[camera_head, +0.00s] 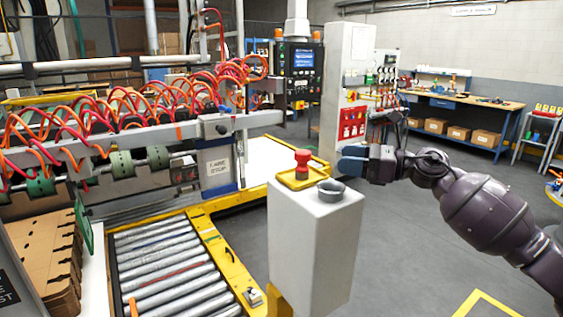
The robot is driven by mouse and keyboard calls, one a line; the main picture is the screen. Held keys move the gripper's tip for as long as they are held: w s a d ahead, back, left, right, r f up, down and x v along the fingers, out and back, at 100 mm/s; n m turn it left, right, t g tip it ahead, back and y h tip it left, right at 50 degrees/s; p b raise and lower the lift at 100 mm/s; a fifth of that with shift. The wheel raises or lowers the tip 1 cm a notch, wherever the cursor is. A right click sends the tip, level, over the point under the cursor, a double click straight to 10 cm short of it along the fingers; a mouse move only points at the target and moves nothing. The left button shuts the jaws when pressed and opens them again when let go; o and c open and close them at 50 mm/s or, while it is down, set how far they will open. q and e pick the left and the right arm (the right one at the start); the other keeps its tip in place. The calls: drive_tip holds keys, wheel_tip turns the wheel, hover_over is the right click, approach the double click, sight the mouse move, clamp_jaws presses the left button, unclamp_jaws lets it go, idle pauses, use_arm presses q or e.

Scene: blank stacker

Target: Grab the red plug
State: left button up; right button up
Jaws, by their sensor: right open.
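The red plug (302,157) appears to be the red, mushroom-shaped piece standing upright on a yellow base (293,179), on top of a white pedestal (305,245). A grey round cup-like part (331,190) sits beside it on the same top. My right gripper (346,159), with blue fingertips, is open and empty. In the picture it is to the right of the red plug, at about its height, with a gap between them. How far apart they are in depth is hard to tell. My left gripper is not in view.
A roller conveyor (172,262) with a yellow frame (226,262) lies left of the pedestal. A machine with red and orange hoses (120,105) stands behind it. Stacked cardboard (45,255) is at lower left. Grey floor (420,265) is open at right, before a workbench (462,104).

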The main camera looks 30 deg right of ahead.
sight(302, 151)
drive_tip(key=shift+w+a, duration=0.3)
drive_tip(key=shift+w, duration=0.05)
drive_tip(key=p+x, duration=0.1)
drive_tip(key=x, duration=0.3)
drive_tip(key=shift+r, duration=0.1)
drive_tip(key=shift+x, duration=0.75)
drive_tip(key=p+x, duration=0.2)
drive_tip(key=x, duration=0.2)
drive_tip(key=shift+w, duration=0.15)
drive_tip(key=shift+w+a, duration=0.2)
drive_tip(key=shift+w, duration=0.05)
drive_tip(key=c, duration=1)
